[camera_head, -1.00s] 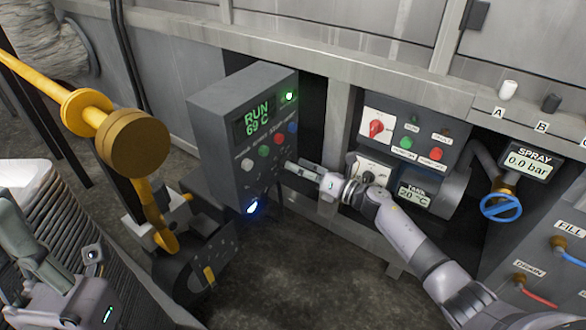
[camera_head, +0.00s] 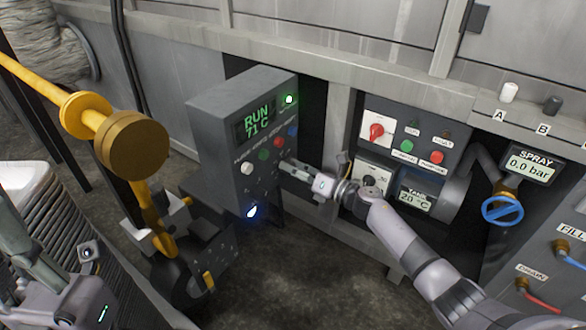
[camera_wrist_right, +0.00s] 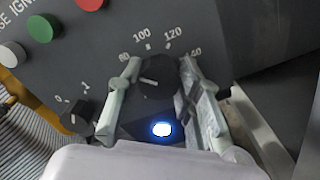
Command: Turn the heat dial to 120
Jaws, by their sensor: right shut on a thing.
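The heat dial (camera_wrist_right: 155,92) is a black knob on the dark control box (camera_head: 215,130). In the right wrist view it sits below a scale reading 80, 100, 120 and 140. A short pale mark on the knob points up toward the scale; I cannot tell its exact reading. My right gripper (camera_wrist_right: 158,85) is shut on the dial, one finger on each side. In the head view this gripper (camera_head: 287,166) reaches the box's front from the right, and the dial is hidden. My left gripper (camera_head: 28,252) is partly in view at the lower left; its fingers are unclear.
The box display (camera_head: 257,121) reads RUN 71 C. A blue-white light (camera_wrist_right: 161,129) glows below the dial, and a smaller 0-1 knob (camera_wrist_right: 77,119) is beside it. A yellow arm (camera_head: 125,140) stands left. A panel with a red switch (camera_head: 376,131) is right.

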